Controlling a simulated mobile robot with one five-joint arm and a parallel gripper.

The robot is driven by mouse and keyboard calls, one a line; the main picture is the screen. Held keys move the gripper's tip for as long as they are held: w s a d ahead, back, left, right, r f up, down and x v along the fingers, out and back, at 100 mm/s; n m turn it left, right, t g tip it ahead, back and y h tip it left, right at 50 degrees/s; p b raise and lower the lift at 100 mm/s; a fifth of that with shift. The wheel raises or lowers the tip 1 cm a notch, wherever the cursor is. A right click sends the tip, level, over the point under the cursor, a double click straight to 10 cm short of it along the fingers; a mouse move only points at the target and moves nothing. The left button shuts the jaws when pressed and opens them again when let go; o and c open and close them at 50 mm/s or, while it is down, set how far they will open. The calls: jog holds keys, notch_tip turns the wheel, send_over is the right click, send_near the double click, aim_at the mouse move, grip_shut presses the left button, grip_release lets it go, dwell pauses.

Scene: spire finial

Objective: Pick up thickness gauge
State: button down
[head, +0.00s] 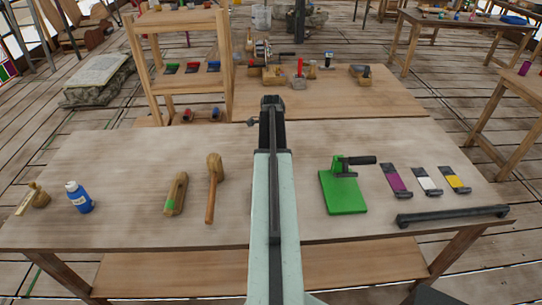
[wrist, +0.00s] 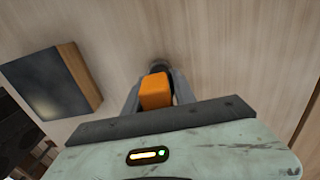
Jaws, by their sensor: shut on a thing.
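My gripper (wrist: 156,95) is shut on an orange block-shaped thing in the wrist view, which I take to be the thickness gauge (wrist: 156,92). A dark round part shows just beyond it, close to the pale wood surface. In the head view my gripper (head: 271,102) is at the far end of my outstretched arm, over the near part of the back table. The orange thing is hidden there behind the arm. A small dark knob (head: 252,121) sticks out to the left of the gripper. I cannot tell whether the held thing touches the table.
A dark-topped wooden block (wrist: 55,82) lies left of the gripper in the wrist view. The near table (head: 120,150) holds a blue bottle (head: 78,197), a mallet (head: 214,180), a green-based tool (head: 342,192) and a black bar (head: 452,215). A wooden rack (head: 150,100) stands back left.

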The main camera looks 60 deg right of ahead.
jog(key=shift+r, duration=0.15)
notch_tip(320, 180, up, 10)
jog(key=p, duration=1)
jog(key=shift+f+b, duration=0.3)
jog(key=shift+f, duration=0.1)
